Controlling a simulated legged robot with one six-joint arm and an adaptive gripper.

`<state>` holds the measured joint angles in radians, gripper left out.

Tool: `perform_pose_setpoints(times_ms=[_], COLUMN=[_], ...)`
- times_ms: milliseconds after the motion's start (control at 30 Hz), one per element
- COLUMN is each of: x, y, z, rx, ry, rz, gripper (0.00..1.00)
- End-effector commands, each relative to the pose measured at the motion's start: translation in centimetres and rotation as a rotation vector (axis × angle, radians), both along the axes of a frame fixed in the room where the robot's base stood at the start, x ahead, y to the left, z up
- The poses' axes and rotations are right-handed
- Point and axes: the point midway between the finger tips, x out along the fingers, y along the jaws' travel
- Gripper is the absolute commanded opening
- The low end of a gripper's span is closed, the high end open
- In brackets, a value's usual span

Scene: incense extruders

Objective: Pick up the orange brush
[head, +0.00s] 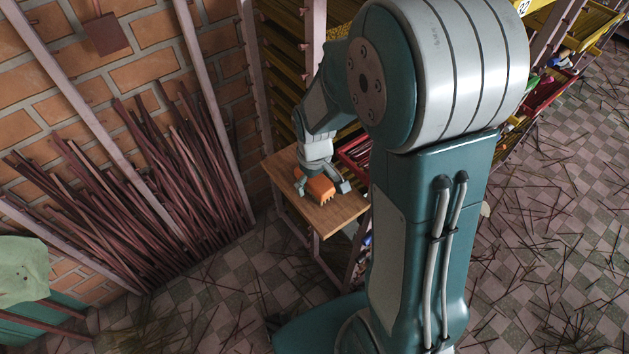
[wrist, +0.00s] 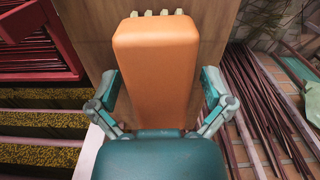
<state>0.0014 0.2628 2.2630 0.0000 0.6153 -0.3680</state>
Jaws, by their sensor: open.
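The orange brush (head: 320,190) lies on a small wooden board (head: 343,217) that juts out beside the shelving. In the wrist view the brush (wrist: 156,72) is a long orange block with a row of pale bristle tufts at its far end. My gripper (wrist: 160,85) is open, with one finger on each side of the brush. Gaps show between the fingers and its sides. In the head view my gripper (head: 322,188) is low over the brush and partly covers it. The near end of the brush is hidden behind the gripper body.
A red tray (head: 352,158) with sticks stands next to the board. Yellow-lined shelves (wrist: 40,125) are on the left in the wrist view. A bundle of long dark red sticks (head: 150,190) leans on the brick wall. Loose sticks litter the tiled floor (head: 560,230).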

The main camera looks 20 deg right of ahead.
Motion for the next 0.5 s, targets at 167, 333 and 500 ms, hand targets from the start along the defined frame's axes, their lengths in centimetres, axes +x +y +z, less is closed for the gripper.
perform_pose_setpoints(times_ms=[167, 333, 500], x=[0.00, -0.01, -0.03], y=[0.00, 0.00, 0.00], z=[0.03, 0.02, 0.01], rx=[0.000, 0.000, 0.001], ry=[0.000, 0.001, 0.001], rz=[0.000, 0.000, 0.000], gripper=[0.55, 0.13, 0.12])
